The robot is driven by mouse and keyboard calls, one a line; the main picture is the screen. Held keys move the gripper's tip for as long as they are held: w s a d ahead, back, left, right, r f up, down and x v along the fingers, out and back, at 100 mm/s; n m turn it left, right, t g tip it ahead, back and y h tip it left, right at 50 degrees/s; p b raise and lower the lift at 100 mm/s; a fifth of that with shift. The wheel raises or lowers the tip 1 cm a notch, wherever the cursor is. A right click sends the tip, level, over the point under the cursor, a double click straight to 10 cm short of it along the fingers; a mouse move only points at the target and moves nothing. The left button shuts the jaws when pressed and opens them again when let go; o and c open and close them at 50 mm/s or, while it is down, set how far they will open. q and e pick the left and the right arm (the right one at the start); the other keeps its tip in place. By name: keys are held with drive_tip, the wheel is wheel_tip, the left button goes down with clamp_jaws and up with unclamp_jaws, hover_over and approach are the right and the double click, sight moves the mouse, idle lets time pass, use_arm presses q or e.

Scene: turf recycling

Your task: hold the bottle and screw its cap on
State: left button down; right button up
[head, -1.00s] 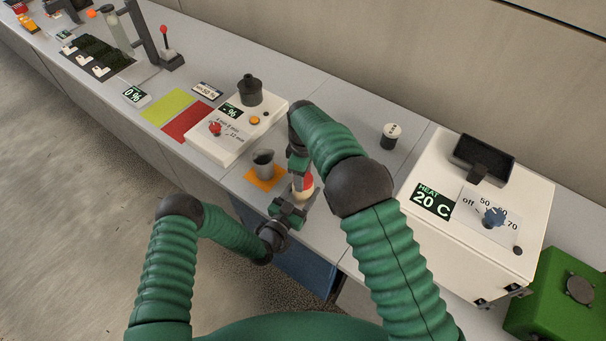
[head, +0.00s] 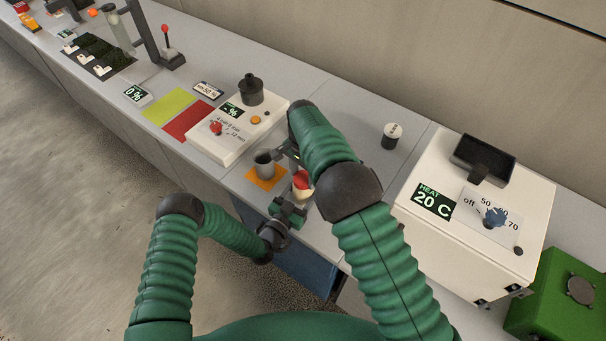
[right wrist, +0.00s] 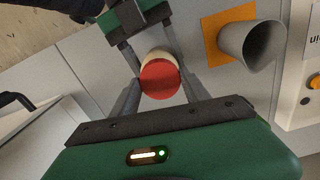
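The bottle is a pale cream cylinder (right wrist: 156,54) with a red cap (right wrist: 160,80) on its top end; the cap also shows in the head view (head: 303,180). How tightly the cap sits cannot be seen. My left gripper (head: 288,212) has its fingers on both sides of the bottle, closed on it. My right gripper (right wrist: 160,84) reaches toward the cap, with one finger on each side of the red disc. The fingertips appear very close to its rim, but contact is not clear. In the head view, my right forearm partly hides this gripper.
A grey cup (head: 264,163) stands on an orange square (head: 262,181) left of the bottle. A white machine (head: 236,130) with a red knob is behind it. A white heater box (head: 470,230) stands at right. A small white-topped cylinder (head: 391,135) stands farther back.

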drive_tip(key=o, duration=0.5)
drive_tip(key=shift+r, duration=2.3)
drive_tip(key=shift+c, duration=0.3)
